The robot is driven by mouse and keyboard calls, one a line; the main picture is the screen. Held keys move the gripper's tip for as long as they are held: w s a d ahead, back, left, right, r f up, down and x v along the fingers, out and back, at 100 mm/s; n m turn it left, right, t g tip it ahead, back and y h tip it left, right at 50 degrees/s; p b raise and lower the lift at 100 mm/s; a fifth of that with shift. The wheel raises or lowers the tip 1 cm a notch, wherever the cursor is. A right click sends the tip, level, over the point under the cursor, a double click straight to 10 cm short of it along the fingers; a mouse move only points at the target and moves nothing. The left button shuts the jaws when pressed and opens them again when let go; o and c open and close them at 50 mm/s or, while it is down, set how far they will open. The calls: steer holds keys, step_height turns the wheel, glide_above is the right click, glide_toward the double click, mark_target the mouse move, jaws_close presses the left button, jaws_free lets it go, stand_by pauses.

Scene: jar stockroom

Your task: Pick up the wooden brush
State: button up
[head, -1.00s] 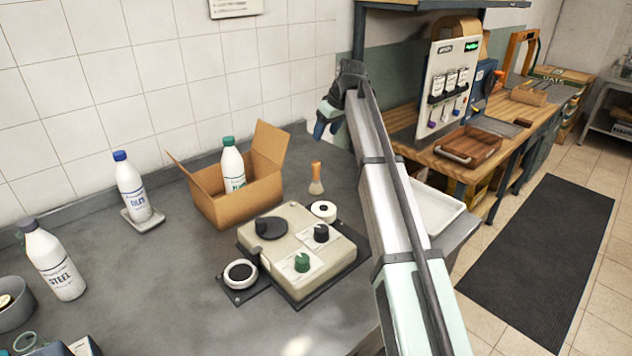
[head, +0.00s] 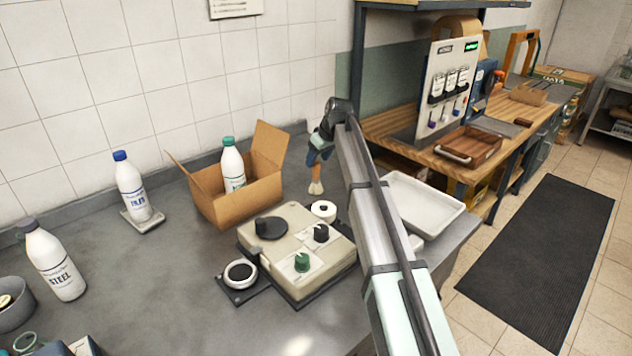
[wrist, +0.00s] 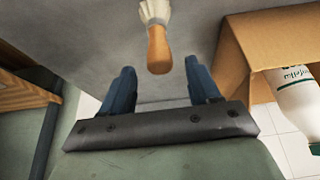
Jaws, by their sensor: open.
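The wooden brush (head: 316,184) stands on the grey counter with its pale bristles down and its wooden handle up, right of the cardboard box. In the head view my gripper (head: 317,158) is at the top of the brush and hides much of the handle. In the wrist view the brush handle (wrist: 159,50) points toward my gripper (wrist: 160,82). The handle lies in line with the gap between the two blue fingers, which are apart and empty. I cannot tell whether the handle end is between the fingertips.
The open cardboard box (head: 235,199) with a green-capped bottle (head: 232,168) stands close left of the brush. A control unit (head: 296,250) with knobs and a white roll (head: 323,210) are in front. A white tray (head: 424,204) lies to the right under my arm.

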mark_target(316, 162)
steer(key=shift+x, duration=2.6)
steer(key=shift+c, duration=0.3)
jaws_close()
